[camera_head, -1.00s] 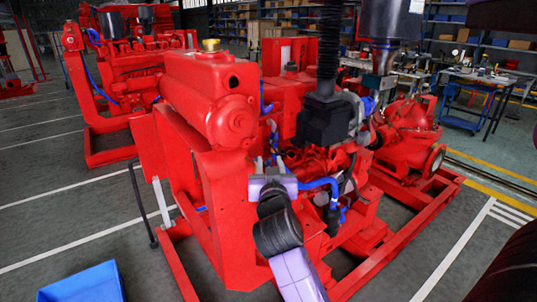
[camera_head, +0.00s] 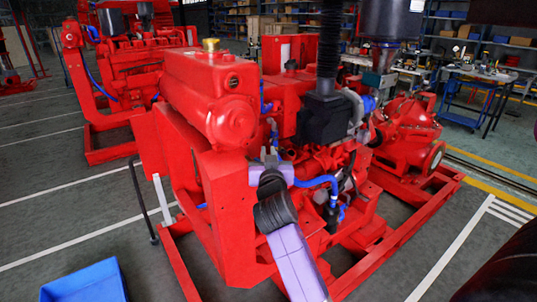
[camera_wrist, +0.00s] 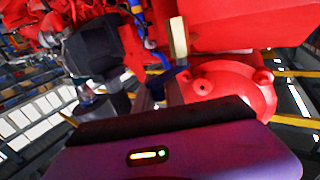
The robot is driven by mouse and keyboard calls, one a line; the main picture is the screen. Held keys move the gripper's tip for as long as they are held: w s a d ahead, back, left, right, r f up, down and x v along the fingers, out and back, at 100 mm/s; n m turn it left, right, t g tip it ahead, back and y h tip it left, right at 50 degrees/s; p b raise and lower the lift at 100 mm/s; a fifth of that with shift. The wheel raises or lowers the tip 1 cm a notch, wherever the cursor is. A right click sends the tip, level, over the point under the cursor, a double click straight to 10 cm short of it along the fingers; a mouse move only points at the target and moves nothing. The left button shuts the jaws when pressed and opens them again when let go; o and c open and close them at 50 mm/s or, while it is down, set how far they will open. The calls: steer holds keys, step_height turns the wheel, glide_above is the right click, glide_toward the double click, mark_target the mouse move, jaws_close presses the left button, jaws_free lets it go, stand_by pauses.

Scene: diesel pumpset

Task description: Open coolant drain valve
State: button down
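The diesel engine (camera_head: 215,85) is a large red pumpset with a rounded red tank at its near top. My purple arm reaches up from the bottom of the head view, and my gripper (camera_head: 270,157) is at the engine's near end, right of the tank's round end. Its fingers are small and grey there, and their gap is unclear. I cannot pick out the coolant drain valve for sure. In the wrist view a cream-coloured part (camera_wrist: 178,37) and a blue hose (camera_wrist: 167,78) show beyond my purple wrist housing. Nothing is visibly held.
Blue hoses (camera_head: 318,182) and a black filter housing (camera_head: 325,118) lie close to the right of my gripper. A red frame (camera_head: 410,225) surrounds the base. A blue bin (camera_head: 85,283) stands on the floor at lower left. Open floor lies left of the engine.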

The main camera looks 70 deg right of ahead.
steer(key=shift+f, duration=0.1)
steer(key=m+g+b, duration=0.1)
steer(key=g+b, duration=0.1)
steer(key=b, duration=0.1)
steer(key=a+m+g+h+b, duration=0.1)
steer(key=g+b, duration=0.1)
steer(key=b, duration=0.1)
steer(key=shift+m+h, duration=0.3)
steer(key=shift+m, duration=0.1)
steer(key=c, duration=1.4)
jaws_free()
steer(key=b+v, duration=0.1)
steer(key=v, duration=0.6)
steer(key=shift+a, duration=0.4)
